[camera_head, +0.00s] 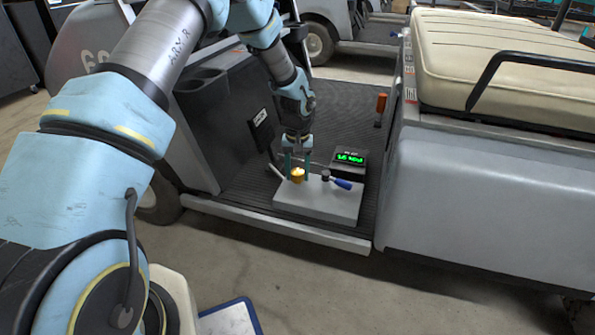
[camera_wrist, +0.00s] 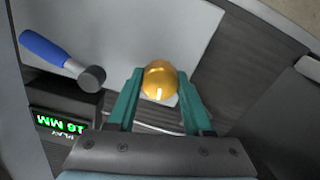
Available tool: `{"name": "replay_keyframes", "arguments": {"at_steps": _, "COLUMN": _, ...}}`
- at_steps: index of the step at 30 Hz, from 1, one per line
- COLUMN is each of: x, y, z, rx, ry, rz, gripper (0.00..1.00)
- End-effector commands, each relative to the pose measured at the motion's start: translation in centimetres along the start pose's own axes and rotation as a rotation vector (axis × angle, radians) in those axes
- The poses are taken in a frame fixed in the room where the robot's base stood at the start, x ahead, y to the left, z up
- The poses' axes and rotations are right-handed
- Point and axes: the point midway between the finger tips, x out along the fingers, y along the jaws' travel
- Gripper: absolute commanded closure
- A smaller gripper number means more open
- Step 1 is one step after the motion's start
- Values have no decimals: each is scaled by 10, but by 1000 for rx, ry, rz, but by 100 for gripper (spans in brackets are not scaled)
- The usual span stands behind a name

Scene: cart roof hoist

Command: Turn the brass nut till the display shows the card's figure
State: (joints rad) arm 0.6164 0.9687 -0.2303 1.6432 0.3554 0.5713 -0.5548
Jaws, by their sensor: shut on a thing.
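The round brass nut (camera_head: 297,174) sits on a pale plate (camera_head: 325,207) on the cart's floor. My gripper (camera_head: 297,170) reaches down from above and is shut on the nut, one teal finger on each side. In the wrist view the nut (camera_wrist: 160,80) lies between the fingertips, with a white mark on its near side. The dark display box (camera_head: 350,159) stands behind the plate, to the right of the nut. Its green text (camera_wrist: 60,124) seems to read 16 MM, upside down in the wrist view; a decimal point cannot be made out surely. I cannot identify the card.
A blue-handled tool with a dark head (camera_wrist: 62,58) lies on the plate beside the nut; it also shows in the head view (camera_head: 340,183). The cream seat (camera_head: 500,60) stands at right, and a dark panel (camera_head: 225,125) at left. A blue-edged white board (camera_head: 230,319) is at the bottom.

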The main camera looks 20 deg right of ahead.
Motion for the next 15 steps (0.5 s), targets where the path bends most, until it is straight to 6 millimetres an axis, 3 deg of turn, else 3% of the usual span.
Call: {"name": "replay_keyframes", "arguments": {"at_steps": 15, "x": -4, "y": 0, "z": 0, "rx": 419, "ry": 0, "rz": 0, "gripper": 100}}
